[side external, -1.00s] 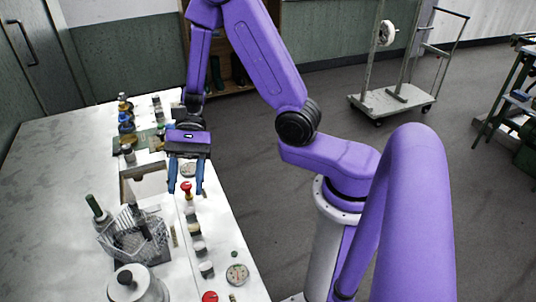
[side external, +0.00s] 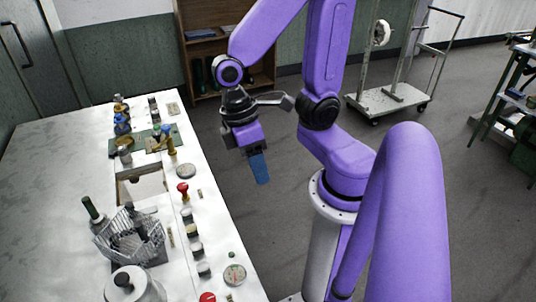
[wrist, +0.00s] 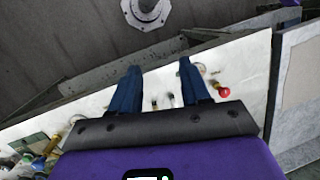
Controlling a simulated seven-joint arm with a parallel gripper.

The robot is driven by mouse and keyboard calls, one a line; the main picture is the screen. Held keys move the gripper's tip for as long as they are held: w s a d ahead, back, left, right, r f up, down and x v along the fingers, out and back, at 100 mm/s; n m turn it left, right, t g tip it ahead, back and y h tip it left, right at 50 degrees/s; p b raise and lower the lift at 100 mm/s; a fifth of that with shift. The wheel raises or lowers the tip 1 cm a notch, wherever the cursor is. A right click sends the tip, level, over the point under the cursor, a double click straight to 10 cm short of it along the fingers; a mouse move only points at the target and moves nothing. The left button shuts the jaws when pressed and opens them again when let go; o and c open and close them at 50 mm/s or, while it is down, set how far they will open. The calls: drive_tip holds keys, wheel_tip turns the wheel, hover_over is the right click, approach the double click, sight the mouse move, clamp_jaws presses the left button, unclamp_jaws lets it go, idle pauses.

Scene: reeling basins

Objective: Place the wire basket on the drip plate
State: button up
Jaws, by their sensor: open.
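The wire basket (side external: 130,236) stands on the left part of the white worktop in the side external view, with its wire rim sloping. A dark flat surface shows at its lower right edge; I cannot tell whether this is the drip plate or whether the basket rests on it. My gripper (side external: 259,168) hangs over the floor to the right of the worktop, well apart from the basket. In the wrist view its two blue fingers (wrist: 158,80) are spread with nothing between them. The basket is not visible in the wrist view.
A green-topped bottle (side external: 93,210) stands behind the basket and a lidded pot (side external: 132,285) in front. A red knob (side external: 183,188) and several small jars line the worktop's right edge. An open rectangular recess (side external: 143,188) lies beyond the basket. The far left worktop is clear.

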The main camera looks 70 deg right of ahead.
drive_tip(key=shift+s+d+r+n+t, duration=0.15)
drive_tip(key=shift+s+r+n+t, duration=0.2)
drive_tip(key=shift+n+t, duration=0.35)
drive_tip(key=shift+s+d+r+n+t, duration=0.15)
drive_tip(key=shift+s+r+n+t, duration=0.2)
drive_tip(key=shift+n, duration=0.7)
drive_tip(key=shift+s+d+r+n+t, duration=0.15)
drive_tip(key=shift+s+r+n+t, duration=0.2)
drive_tip(key=shift+n+t, duration=0.35)
drive_tip(key=shift+o, duration=0.3)
drive_tip(key=shift+w+a, duration=0.1)
drive_tip(key=shift+w, duration=0.05)
